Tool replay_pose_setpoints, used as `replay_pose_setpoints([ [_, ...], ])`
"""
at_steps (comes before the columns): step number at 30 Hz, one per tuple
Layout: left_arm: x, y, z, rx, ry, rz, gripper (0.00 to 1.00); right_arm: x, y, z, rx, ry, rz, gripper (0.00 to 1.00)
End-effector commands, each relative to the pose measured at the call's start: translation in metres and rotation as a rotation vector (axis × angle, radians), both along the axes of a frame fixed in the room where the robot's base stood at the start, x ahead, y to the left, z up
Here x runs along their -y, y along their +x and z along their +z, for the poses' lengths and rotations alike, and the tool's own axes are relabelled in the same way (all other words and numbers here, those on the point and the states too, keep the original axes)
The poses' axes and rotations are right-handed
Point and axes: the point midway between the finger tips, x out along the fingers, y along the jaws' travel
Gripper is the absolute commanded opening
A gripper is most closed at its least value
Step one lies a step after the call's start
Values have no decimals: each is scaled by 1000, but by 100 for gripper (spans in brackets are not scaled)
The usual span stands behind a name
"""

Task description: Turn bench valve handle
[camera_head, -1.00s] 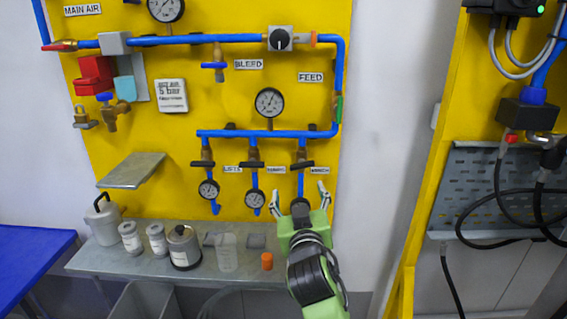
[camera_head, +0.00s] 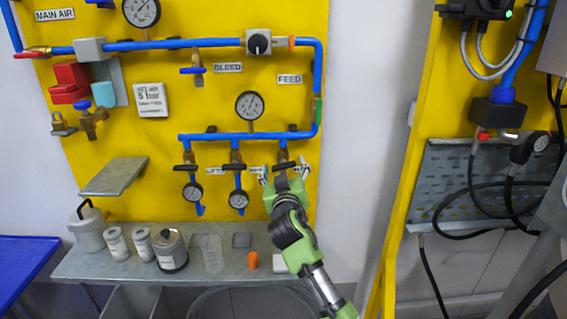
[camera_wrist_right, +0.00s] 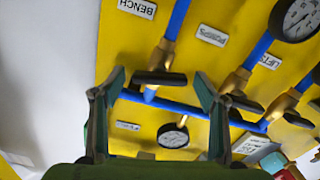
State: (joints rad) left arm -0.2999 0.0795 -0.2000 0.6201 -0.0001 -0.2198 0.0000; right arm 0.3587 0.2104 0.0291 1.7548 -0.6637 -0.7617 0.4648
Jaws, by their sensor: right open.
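The bench valve is the rightmost of three drops on the yellow panel, with a dark bar handle (camera_head: 283,164) on a brass body. In the right wrist view the BENCH label (camera_wrist_right: 137,8) is upside down, and the black handle (camera_wrist_right: 160,78) lies crosswise between the fingertips. My right gripper (camera_head: 285,173) is open, its fingers on either side of the bench drop at about handle height. In the wrist view the right gripper (camera_wrist_right: 160,88) shows no clear contact with the handle. In the head view the gripper partly hides the drop and its label. My left gripper is out of view.
Two neighbouring drops carry gauges (camera_head: 238,199) close to the left of my gripper. A small shelf (camera_head: 115,176) juts out at the left. Below, a grey bench (camera_head: 100,265) holds canisters, a clear beaker (camera_head: 212,254) and an orange cap (camera_head: 252,261).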

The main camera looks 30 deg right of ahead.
Motion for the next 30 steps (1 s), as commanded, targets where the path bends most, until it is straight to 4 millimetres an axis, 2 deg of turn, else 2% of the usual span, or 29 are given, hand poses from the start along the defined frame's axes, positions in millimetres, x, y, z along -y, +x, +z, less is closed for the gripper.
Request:
replay_pose_setpoints([
  [6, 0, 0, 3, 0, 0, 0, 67, 7, 11, 0, 0, 0, 0, 67],
  [15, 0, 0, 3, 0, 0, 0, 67, 8, 12, 0, 0, 0, 0, 67],
  [19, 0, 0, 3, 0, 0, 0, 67, 7, 12, 0, 0, 0, 1, 33],
  [20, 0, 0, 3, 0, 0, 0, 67, 7, 12, 0, 0, 0, 1, 28],
  [25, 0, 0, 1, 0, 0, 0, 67, 7, 12, -1, 6, 10, 1, 28],
  [30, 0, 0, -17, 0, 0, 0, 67, 7, 12, -5, 76, 121, 0, 28],
])
